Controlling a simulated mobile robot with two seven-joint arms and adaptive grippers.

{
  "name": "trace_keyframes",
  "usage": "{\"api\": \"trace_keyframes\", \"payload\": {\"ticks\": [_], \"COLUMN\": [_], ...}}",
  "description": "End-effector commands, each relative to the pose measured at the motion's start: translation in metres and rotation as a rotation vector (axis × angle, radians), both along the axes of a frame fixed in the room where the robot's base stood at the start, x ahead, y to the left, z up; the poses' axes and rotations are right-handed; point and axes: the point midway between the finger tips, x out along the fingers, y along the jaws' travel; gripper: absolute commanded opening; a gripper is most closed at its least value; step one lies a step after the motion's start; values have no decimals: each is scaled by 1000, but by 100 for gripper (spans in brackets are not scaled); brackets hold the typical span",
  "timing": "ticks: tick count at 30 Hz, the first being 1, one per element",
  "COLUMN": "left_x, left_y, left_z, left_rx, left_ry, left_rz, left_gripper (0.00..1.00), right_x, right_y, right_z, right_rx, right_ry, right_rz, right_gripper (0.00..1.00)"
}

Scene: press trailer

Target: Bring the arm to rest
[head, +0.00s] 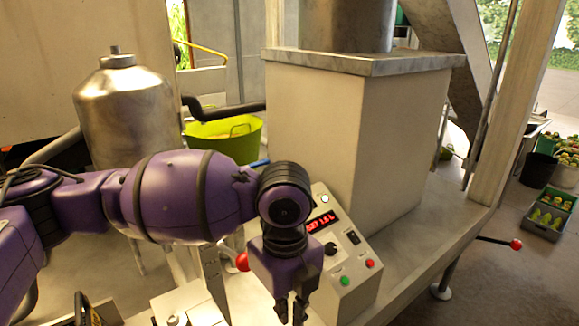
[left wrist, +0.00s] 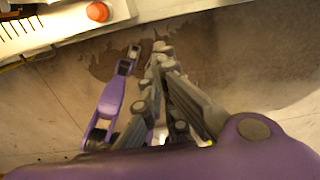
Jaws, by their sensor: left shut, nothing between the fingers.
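My left arm, purple with dark bands, reaches in from the left in the head view. Its gripper (head: 292,312) points down in front of the control panel (head: 338,250), with its tips near the lower picture edge. In the left wrist view the fingers of this gripper (left wrist: 160,48) are drawn together with nothing held between them. They are over a pale surface with a dark brown patch (left wrist: 215,60); contact cannot be told.
The panel has a red display and buttons, close beside my left wrist. A large pale box (head: 355,140) stands behind it. A steel tank (head: 127,110) and a green tub (head: 225,137) are behind my arm. A red-knobbed lever (head: 516,244) sticks out at right.

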Motion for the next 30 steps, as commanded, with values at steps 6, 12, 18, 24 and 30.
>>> {"api": "trace_keyframes", "payload": {"ticks": [6, 12, 18, 24, 30], "left_x": [-5, -9, -8, 6, 21], "left_y": [-31, -71, -109, -123, -89], "left_z": [-31, -64, -96, -130, -179], "left_rx": [-137, -332, -565, -815, -998], "left_ry": [27, 63, 115, 166, 169], "left_rz": [85, 238, 477, 842, 1264], "left_gripper": [0, 0, 0, 0, 0], "right_x": [1, 4, 7, 2, 2], "right_y": [2, 4, 8, 3, 1], "right_z": [1, 2, 5, 2, 1], "right_rx": [2, 7, 12, 5, 2], "right_ry": [-3, -8, -15, -6, -5], "right_rz": [1, 1, 1, -1, -1], "right_gripper": [40, 40, 40, 40, 40]}}
